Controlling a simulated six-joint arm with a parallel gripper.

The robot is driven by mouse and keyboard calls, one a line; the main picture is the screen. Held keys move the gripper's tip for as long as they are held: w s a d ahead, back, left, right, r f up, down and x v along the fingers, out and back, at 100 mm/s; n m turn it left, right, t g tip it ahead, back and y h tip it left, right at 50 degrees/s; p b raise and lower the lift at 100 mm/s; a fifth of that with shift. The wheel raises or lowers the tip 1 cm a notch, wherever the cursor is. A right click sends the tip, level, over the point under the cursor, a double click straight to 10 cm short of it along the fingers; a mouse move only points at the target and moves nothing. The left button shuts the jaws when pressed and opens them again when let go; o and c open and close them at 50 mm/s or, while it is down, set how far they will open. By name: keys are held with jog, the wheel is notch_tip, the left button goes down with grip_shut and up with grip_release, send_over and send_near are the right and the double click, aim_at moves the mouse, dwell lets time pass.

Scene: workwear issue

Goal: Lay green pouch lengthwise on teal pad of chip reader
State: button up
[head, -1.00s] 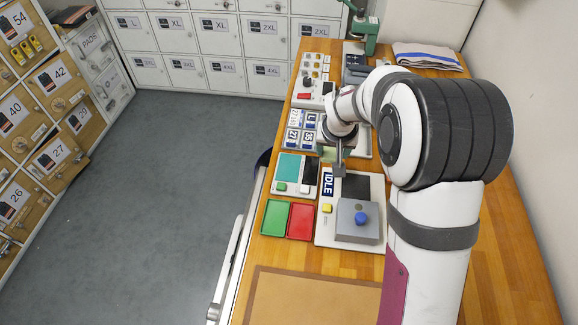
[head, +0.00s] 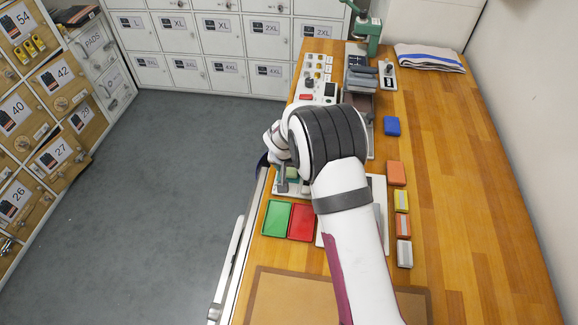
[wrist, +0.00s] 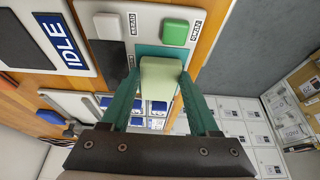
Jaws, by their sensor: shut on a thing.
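The pale green pouch (wrist: 160,88) is held between the two fingers of my gripper (wrist: 158,80), shut on its sides, in the wrist view. Its far end overlaps the teal pad (wrist: 147,50) of the chip reader (wrist: 201,14). The pouch's long side runs away from the palm. I cannot tell if it touches the pad. The reader also has a green button (wrist: 175,32), a white button (wrist: 108,25) and a dark panel (wrist: 108,60). In the head view my gripper (head: 284,181) is over the reader, and my arm hides most of both.
A green tray (head: 276,221) and a red tray (head: 301,223) sit in front of the reader. The IDLE device (wrist: 60,35) stands beside it. Several small blocks, including an orange one (head: 396,173), line the right. The bench's left edge is close.

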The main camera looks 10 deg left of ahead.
jog(key=o, duration=1.3)
jog(key=shift+f, duration=0.1)
jog(key=shift+o, duration=0.2)
jog(key=v, duration=1.3)
jog(key=s+d+r+m+g, duration=0.1)
jog(key=s+d+r, duration=0.3)
jog(key=d, duration=0.3)
jog(key=s+d+r+m+g, duration=0.1)
jog(key=s+d+r+m, duration=0.1)
jog(key=s+d, duration=0.35)
jog(key=s+d+r+m+g, duration=0.1)
jog(key=s+d+r, duration=0.2)
jog(key=s, duration=0.6)
jog(key=s+m+g+y, duration=0.1)
jog(key=s, duration=1.2)
jog(key=shift+s+f+m+g+y, duration=0.25)
jog(key=shift+m+g+y, duration=0.05)
jog(key=shift+g+y, duration=0.1)
jog(key=shift+a, duration=0.1)
